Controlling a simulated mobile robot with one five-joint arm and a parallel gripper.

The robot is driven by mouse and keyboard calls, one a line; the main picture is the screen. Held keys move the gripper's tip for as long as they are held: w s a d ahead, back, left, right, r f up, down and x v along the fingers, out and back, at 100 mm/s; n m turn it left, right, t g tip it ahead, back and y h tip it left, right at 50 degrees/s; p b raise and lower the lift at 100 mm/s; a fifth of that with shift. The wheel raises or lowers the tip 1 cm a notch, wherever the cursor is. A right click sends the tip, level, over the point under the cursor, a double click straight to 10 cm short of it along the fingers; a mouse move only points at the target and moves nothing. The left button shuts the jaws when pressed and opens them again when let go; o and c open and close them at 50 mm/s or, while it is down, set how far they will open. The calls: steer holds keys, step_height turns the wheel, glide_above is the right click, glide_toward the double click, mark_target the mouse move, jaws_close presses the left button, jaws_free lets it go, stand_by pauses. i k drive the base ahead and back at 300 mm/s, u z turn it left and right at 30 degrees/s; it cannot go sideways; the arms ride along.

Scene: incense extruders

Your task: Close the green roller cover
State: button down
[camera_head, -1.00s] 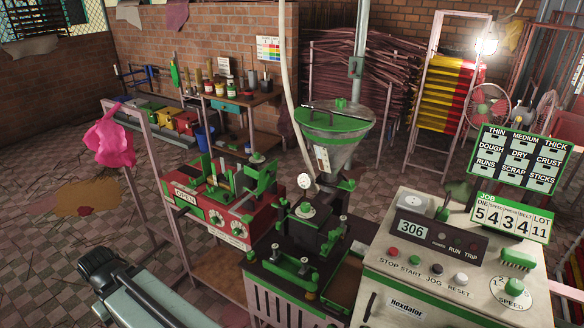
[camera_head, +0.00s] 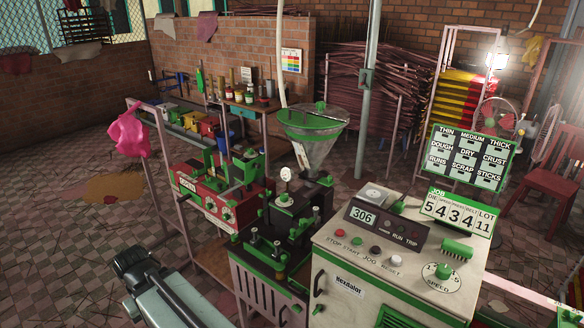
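A red machine (camera_head: 217,190) with a white plate and two round knobs on its front stands on the bench left of the hopper. Green upright parts (camera_head: 247,163) stand on top of it. The front plate reads OPEN in the earlier view. I cannot tell for sure which green part is the roller cover, or its exact angle. A dark extruder with green fittings (camera_head: 268,247) stands in front of the hopper (camera_head: 315,150), which has a green rim and lid.
A pale control cabinet (camera_head: 345,285) with a 306 display fills the front right. A pink cloth (camera_head: 128,132) hangs on a post. Tiled floor (camera_head: 60,230) is open at left.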

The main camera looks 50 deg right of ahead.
mark_target(254, 169)
steer(key=u, duration=0.15)
steer(key=i, duration=0.85)
steer(key=z, duration=0.25)
steer(key=k, duration=0.75)
steer(key=u, duration=0.25)
steer(key=i, duration=0.75)
steer(key=z, duration=0.1)
